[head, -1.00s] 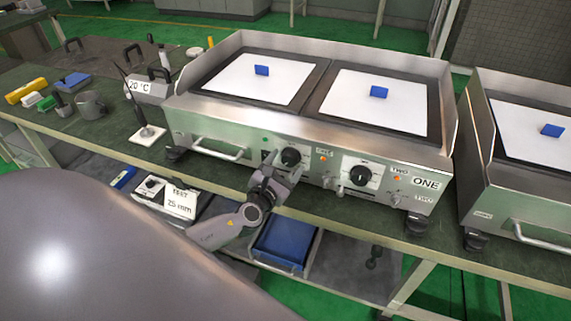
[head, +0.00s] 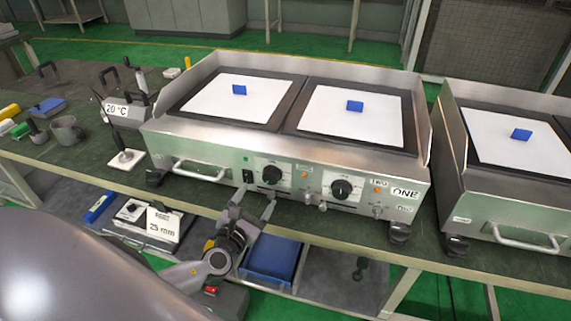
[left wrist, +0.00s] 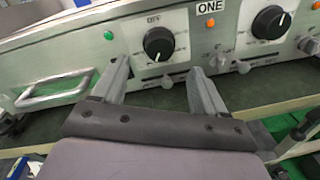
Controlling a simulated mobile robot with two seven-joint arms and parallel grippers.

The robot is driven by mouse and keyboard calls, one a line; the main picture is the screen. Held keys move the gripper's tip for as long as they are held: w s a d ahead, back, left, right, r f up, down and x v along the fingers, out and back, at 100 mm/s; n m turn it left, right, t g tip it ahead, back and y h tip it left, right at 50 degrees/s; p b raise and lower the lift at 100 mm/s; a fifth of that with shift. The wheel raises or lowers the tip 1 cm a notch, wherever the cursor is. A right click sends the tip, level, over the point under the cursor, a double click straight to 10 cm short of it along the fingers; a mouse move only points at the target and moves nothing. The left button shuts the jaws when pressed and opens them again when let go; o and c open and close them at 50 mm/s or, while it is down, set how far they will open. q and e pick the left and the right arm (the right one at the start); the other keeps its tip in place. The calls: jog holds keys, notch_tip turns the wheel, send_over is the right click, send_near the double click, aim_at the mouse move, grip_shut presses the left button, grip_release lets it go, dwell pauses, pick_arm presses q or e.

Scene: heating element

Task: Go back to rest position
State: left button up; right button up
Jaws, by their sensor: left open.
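My left gripper (head: 252,205) is open and empty in front of the left heating unit (head: 290,150). In the left wrist view its two fingers (left wrist: 160,85) stand apart, below and on either side of a black knob (left wrist: 158,44), with nothing between them. The same left knob (head: 272,175) shows in the head view above the fingertips; I see no contact. A second knob (head: 341,189) is to its right, near the label ONE. A green lamp (left wrist: 108,35) and an orange lamp (left wrist: 212,57) flank the left knob. My right gripper is not in view.
A second heating unit (head: 510,215) stands at the right. White sheets with blue blocks (head: 355,106) lie on the hot plates. A mug (head: 67,131) and a 20 °C device (head: 127,113) are at the left. A blue bin (head: 272,258) sits on the lower shelf.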

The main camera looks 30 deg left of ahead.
pick_arm(q)
jog(key=s+d+f+n+g+h+p, duration=0.1)
jog(key=s+d+n, duration=0.5)
jog(key=n, duration=1.1)
jog(key=s+d+f+n+g+h+p, duration=0.2)
jog(key=s+d+n+g+h+p, duration=0.1)
jog(key=s+n, duration=0.9)
jog(key=d+n+g+p, duration=0.1)
jog(key=d+n+g, duration=0.1)
jog(key=n, duration=0.3)
jog(key=shift+d+f+g+h+p, duration=0.3)
jog(key=shift+d+g, duration=0.1)
jog(key=shift+d, duration=0.45)
jog(key=shift+s+d+r+n, duration=0.1)
jog(key=shift+s+d+n, duration=0.05)
jog(key=shift+n, duration=0.4)
jog(key=shift+s+d+r+n, duration=0.1)
jog(key=shift+n, duration=0.45)
